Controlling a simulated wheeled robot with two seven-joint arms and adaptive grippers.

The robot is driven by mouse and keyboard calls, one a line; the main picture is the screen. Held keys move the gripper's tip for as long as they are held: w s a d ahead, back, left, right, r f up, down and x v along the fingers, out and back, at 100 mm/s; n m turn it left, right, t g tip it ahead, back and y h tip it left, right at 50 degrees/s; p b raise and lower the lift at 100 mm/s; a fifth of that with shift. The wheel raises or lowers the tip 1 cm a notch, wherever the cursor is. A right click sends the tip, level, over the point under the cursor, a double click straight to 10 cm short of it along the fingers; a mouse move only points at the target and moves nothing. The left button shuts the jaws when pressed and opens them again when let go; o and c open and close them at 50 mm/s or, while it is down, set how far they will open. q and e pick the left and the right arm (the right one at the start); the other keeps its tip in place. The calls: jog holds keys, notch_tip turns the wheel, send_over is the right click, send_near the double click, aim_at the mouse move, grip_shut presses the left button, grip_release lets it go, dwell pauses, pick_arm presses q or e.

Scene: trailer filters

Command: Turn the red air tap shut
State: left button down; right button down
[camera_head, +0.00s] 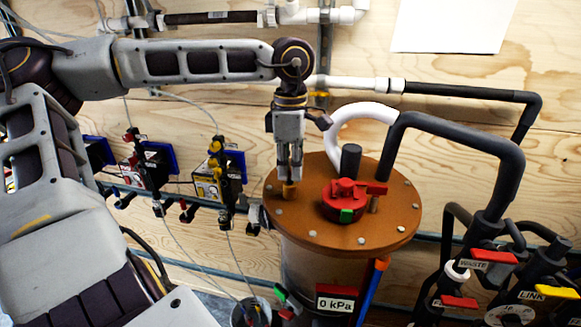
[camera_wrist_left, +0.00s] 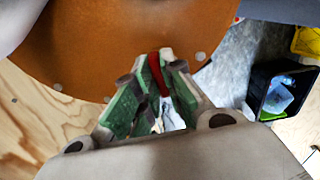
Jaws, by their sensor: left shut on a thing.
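My left gripper (camera_head: 289,172) points down over the left back part of a round brown lid (camera_head: 300,222). In the left wrist view, the gripper (camera_wrist_left: 158,75) is shut on a narrow red piece (camera_wrist_left: 155,72), the handle of the red air tap, between its green pads. In the head view the fingers hide this handle; a brass fitting (camera_head: 289,191) shows just below the fingertips. The brown lid also shows in the left wrist view (camera_wrist_left: 100,40). My right gripper is not in view.
A larger red valve (camera_head: 345,195) with a green tag sits mid-lid, right of the gripper. A white hose (camera_head: 350,115) and black pipe (camera_head: 450,130) rise behind. The vessel carries a "0 kPa" label (camera_head: 335,304). Red-handled valves (camera_head: 487,257) stand at the right.

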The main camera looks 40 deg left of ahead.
aim_at(290, 171)
pick_arm(q)
jog(key=shift+r, duration=0.1)
jog(key=c, duration=1.5)
grip_release()
jog(key=shift+r, duration=5.95)
